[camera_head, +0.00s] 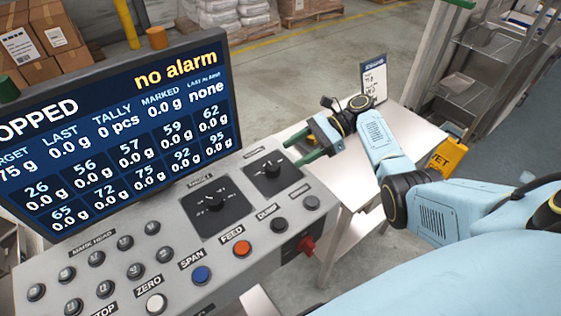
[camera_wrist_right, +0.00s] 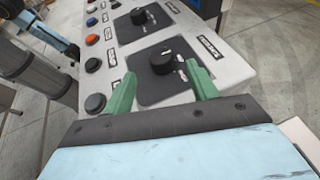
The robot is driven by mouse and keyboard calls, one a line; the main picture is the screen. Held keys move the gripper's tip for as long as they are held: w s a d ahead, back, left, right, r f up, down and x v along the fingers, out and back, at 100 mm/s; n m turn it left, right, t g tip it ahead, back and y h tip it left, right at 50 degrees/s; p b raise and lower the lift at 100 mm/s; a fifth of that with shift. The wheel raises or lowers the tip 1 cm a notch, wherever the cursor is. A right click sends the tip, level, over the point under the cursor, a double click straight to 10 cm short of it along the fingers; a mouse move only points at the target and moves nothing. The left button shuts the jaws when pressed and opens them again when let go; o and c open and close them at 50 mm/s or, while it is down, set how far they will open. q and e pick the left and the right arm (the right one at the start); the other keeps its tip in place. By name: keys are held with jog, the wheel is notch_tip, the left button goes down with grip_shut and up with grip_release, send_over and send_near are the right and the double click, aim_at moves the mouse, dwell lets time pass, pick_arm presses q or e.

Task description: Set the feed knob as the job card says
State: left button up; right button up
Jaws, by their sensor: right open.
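The control panel (camera_head: 180,245) holds two black knobs on dark square plates, a left one (camera_head: 212,200) and a right one (camera_head: 268,168). Their labels are too small to read, so I cannot tell which is the feed knob. My right gripper (camera_head: 302,147) is open and empty at the panel's right end, its green fingers pointing at the right knob. In the right wrist view the nearer knob (camera_wrist_right: 165,60) shows just beyond and between the fingertips (camera_wrist_right: 162,80), apparently untouched. The job card (camera_head: 374,80) stands upright behind my right arm; its writing is unreadable. My left gripper is out of view.
A screen (camera_head: 115,125) reading "no alarm" stands behind the panel. Several push buttons, including an orange one (camera_head: 242,248), and a red switch (camera_head: 306,245) line the panel's front. A white table (camera_head: 415,135) adjoins on the right, near a yellow floor sign (camera_head: 446,155).

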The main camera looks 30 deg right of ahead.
jog(key=v, duration=0.5)
jog(key=shift+d+r+b, duration=0.1)
jog(key=shift+d+b, duration=0.1)
jog(key=shift+b, duration=0.15)
